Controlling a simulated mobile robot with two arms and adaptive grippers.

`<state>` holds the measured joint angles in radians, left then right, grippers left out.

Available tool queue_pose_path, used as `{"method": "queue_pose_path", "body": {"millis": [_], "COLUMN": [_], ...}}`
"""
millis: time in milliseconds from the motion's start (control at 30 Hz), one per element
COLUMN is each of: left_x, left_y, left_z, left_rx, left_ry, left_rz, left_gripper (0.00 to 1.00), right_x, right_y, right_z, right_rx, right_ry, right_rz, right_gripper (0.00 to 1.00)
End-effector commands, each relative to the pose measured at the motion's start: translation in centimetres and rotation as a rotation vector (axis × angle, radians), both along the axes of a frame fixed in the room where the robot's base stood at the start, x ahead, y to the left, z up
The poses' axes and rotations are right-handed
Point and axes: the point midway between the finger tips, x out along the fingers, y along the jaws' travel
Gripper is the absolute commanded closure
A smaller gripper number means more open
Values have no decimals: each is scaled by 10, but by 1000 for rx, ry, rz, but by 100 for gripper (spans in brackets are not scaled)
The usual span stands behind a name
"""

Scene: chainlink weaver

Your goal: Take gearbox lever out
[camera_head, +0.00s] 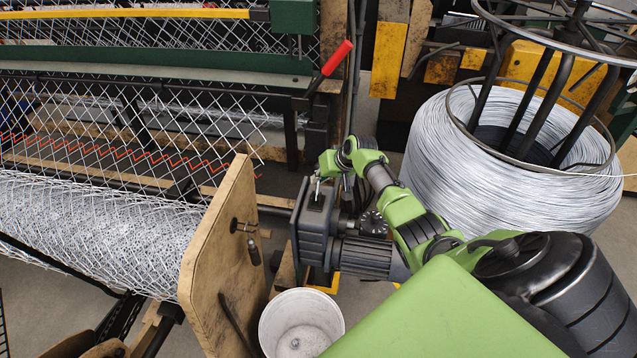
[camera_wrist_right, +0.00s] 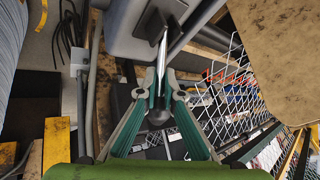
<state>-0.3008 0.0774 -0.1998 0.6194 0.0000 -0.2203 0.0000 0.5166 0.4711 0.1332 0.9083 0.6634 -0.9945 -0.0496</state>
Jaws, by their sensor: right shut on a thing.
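The gearbox (camera_head: 314,226) is a dark grey housing with a motor, standing right of the wooden end plate in the head view. Its lever (camera_head: 318,190) rises from the top and is small and partly covered by my gripper there. In the right wrist view the lever (camera_wrist_right: 162,58) is a thin metal rod with a dark ball knob (camera_wrist_right: 158,117), and its lower end is at the dark slot of the grey housing (camera_wrist_right: 120,28). My right gripper (camera_head: 328,168) is shut on the lever, its green fingers (camera_wrist_right: 158,80) on either side of the rod. My left gripper is not in view.
A roll of chainlink mesh (camera_head: 95,225) and a wooden end plate (camera_head: 222,240) stand on the left. A red-handled lever (camera_head: 337,58) sticks up behind. A white bucket (camera_head: 272,330) is below the gearbox. A large wire coil (camera_head: 430,140) stands at the right.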

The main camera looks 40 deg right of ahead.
Motion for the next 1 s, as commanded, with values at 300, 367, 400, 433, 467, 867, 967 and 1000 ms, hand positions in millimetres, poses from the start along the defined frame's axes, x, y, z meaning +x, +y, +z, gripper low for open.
{"method": "queue_pose_path", "body": {"millis": [300,367,400,433,467,867,967,1000], "left_x": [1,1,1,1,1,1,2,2], "left_y": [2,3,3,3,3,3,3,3], "left_z": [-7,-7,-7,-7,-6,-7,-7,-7], "left_rx": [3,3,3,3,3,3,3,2], "left_ry": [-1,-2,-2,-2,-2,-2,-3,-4], "left_rz": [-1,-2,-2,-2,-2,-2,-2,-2], "left_gripper": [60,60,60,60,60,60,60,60], "right_x": [10,11,11,11,11,8,8,7], "right_y": [-9,-9,-9,-9,-9,-7,-6,-6], "right_z": [11,11,11,11,11,8,6,5], "right_rx": [27,29,29,29,29,32,33,34], "right_ry": [4,4,5,5,5,13,15,17], "right_rz": [-8,-8,-7,-7,-7,-7,-5,-4], "right_gripper": [100,100,100,100,100,69,69,69]}}
